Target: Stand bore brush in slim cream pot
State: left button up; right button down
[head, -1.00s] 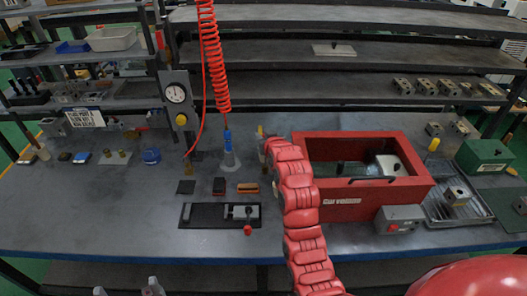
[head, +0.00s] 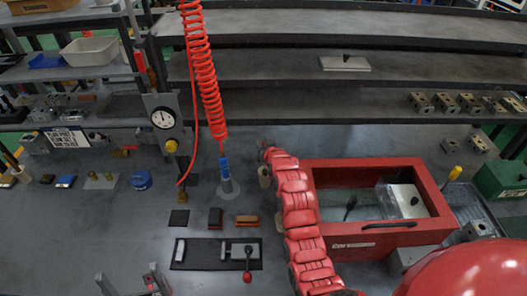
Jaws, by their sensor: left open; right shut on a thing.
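My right gripper (head: 265,149) is at the far end of the red segmented arm, at the pot's upper edge in the picture. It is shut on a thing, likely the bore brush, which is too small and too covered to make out. I cannot tell whether the brush is inside the pot. My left gripper (head: 131,284) is open and empty at the bottom edge, its two grey fingers well apart.
The red box (head: 437,198) stands right of my arm. A red coiled hose (head: 205,75) hangs left of the pot, above a blue-handled nozzle (head: 225,168). A gauge stand (head: 163,119), two small brushes and a black mat (head: 190,265) lie further left. Bare bench lies at front left.

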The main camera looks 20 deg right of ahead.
notch_tip(320, 180, down, 4)
jog(key=shift+w+r+p, duration=0.1)
jog(key=shift+r+p, duration=0.1)
jog(key=shift+p, duration=0.6)
jog(key=shift+f, duration=0.35)
jog(key=c, duration=0.7)
grip_release()
jog(key=shift+o, duration=0.2)
